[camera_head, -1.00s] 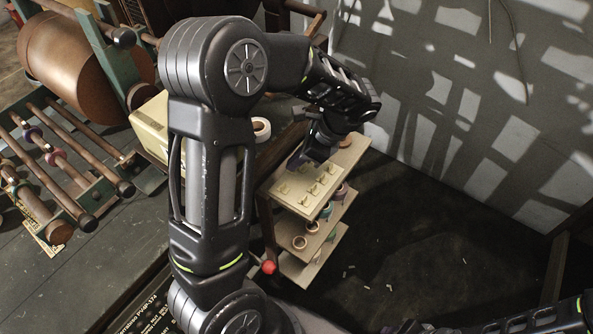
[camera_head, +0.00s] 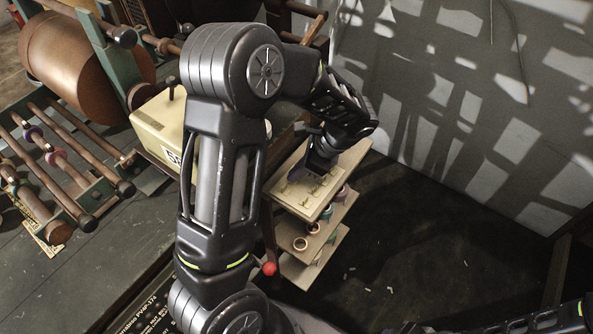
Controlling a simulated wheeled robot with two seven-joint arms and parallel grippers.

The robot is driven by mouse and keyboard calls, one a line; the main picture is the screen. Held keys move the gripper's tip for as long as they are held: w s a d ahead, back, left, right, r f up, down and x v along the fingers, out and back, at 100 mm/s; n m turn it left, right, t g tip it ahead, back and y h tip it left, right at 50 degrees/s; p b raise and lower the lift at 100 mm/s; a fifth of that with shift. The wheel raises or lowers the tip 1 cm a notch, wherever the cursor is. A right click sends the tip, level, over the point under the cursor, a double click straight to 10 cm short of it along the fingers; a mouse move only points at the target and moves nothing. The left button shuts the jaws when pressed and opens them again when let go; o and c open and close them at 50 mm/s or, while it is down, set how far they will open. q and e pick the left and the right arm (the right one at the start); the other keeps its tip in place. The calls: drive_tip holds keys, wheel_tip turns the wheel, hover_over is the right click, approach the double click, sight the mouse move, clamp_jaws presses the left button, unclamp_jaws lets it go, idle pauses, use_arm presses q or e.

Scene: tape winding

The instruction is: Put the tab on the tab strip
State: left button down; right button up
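The tab strip appears to be the pale board with several small upright tabs (camera_head: 311,194) on the top of a wooden shelf unit, right of centre. My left gripper (camera_head: 300,172) points down at the back part of this board, very close to its surface. Its fingertips are small and dark, and I cannot tell whether they are open or hold a tab. The hand hides part of the board. My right gripper is not visible; only dark parts of my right arm show at the bottom right edge.
Lower shelves (camera_head: 318,232) hold several tape rolls. A red ball knob (camera_head: 269,269) is near the shelf's front. A cream box (camera_head: 160,128) and a winding machine with a large copper-coloured drum (camera_head: 75,62) are at left. A pale wall (camera_head: 450,90) stands behind; dark floor is open at right.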

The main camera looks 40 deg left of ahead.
use_arm(q)
drive_tip(key=c, duration=1.7)
unclamp_jaws()
drive_tip(key=shift+r, duration=0.1)
drive_tip(key=p+v, duration=0.1)
drive_tip(key=v, duration=1.1)
